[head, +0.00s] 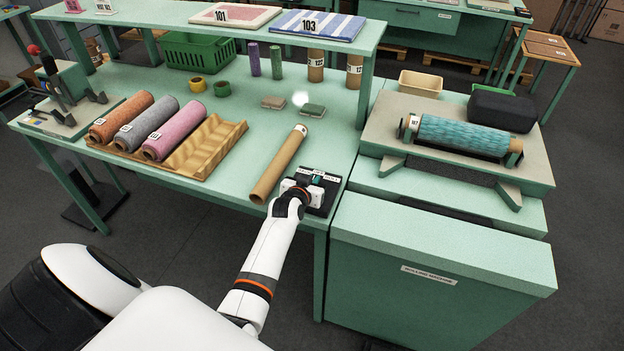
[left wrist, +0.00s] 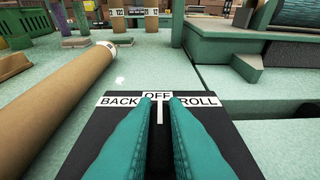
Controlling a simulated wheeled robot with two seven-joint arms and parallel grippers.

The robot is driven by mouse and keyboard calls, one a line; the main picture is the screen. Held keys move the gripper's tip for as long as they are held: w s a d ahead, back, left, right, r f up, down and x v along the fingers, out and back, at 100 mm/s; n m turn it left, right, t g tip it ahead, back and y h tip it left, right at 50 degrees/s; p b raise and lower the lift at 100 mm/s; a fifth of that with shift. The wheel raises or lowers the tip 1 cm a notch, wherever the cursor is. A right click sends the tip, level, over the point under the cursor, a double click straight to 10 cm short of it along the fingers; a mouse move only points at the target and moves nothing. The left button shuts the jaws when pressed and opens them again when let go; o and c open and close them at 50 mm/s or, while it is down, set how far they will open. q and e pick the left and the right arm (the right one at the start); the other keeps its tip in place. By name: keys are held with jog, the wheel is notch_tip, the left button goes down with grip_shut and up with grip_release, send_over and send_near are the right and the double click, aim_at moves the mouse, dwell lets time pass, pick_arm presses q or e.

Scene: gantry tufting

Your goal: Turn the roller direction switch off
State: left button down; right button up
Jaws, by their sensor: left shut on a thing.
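The roller direction switch sits on a black panel (left wrist: 222,150) at the table's front right corner, which also shows in the head view (head: 328,205). Its labels read BACK on the left, OFF (left wrist: 157,96) in the middle and ROLL on the right. My left gripper (head: 314,183) reaches over this panel. In the left wrist view, its two teal fingers (left wrist: 160,103) are close together, with a white line between them below OFF. They are shut on the switch; its handle is largely hidden, so its exact setting cannot be told. My right gripper is not in view.
A cardboard tube (head: 278,165) lies just left of the panel. The rolling machine (head: 440,270) stands to the right with a teal roll (head: 465,135) on it. Colored rolls (head: 175,130) lie on a tan rack at left. A shelf (head: 220,30) spans the table's back.

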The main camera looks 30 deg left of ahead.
pick_arm(q)
jog(key=c, duration=1.5)
grip_release()
jog(key=shift+o, duration=0.2)
jog(key=b+v, duration=0.1)
jog(key=v, duration=1.1)
jog(key=shift+f, duration=0.1)
